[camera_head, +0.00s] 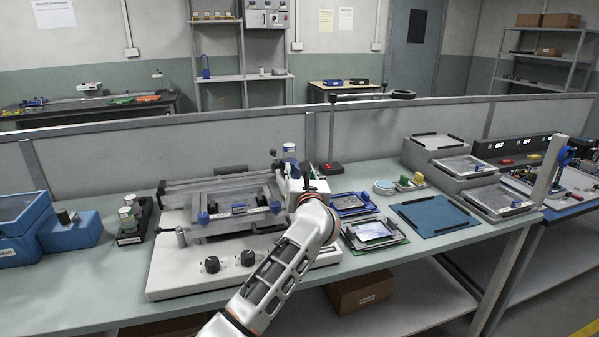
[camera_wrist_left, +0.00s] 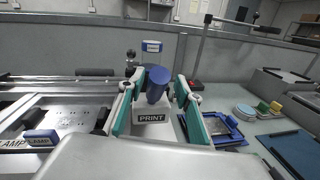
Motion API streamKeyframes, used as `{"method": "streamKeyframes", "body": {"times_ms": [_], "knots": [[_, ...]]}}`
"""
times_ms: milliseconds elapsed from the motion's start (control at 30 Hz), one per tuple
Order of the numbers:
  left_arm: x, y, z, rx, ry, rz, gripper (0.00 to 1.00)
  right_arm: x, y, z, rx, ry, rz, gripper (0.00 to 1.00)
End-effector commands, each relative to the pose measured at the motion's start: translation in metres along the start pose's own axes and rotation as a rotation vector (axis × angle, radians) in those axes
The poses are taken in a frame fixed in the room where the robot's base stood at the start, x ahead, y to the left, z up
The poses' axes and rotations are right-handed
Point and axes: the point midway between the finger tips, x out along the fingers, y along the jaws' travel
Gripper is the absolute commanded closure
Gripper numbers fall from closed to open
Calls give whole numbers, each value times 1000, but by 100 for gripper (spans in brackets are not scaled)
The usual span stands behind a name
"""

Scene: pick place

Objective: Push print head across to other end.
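The print head (camera_wrist_left: 151,130) is a white block labelled PRINT with an upright blue knob (camera_wrist_left: 157,84) on top. It is at the right end of the white screen printer (camera_head: 185,283), beside the framed screen (camera_wrist_left: 75,116). In the head view my wrist and gripper largely hide it. My left gripper (camera_wrist_left: 160,82) has its two teal fingers on either side of the knob, with visible gaps between fingers and knob. The gripper (camera_head: 304,178) also shows in the head view over the printer's right end. My right gripper is not in view.
Rails (camera_head: 215,180) run along the printer's back, and blue clamps (camera_head: 203,218) sit on the screen frame. A lamp post (camera_head: 332,130) stands behind right. Trays (camera_head: 352,203) and a blue mat (camera_head: 435,214) lie right. A blue box (camera_head: 25,225) is left.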

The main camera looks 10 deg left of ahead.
Motion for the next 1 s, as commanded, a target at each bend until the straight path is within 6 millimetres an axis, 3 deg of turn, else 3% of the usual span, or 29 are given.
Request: {"method": "streamKeyframes", "body": {"times_ms": [167, 600, 1000], "knots": [[-10, -1, -2, -2, 2, -2, 66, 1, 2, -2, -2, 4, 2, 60], [-70, -1, 0, -2, 1, -2, 66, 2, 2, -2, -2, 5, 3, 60], [-76, -1, 0, 1, -1, -1, 66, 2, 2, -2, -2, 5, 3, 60]]}}
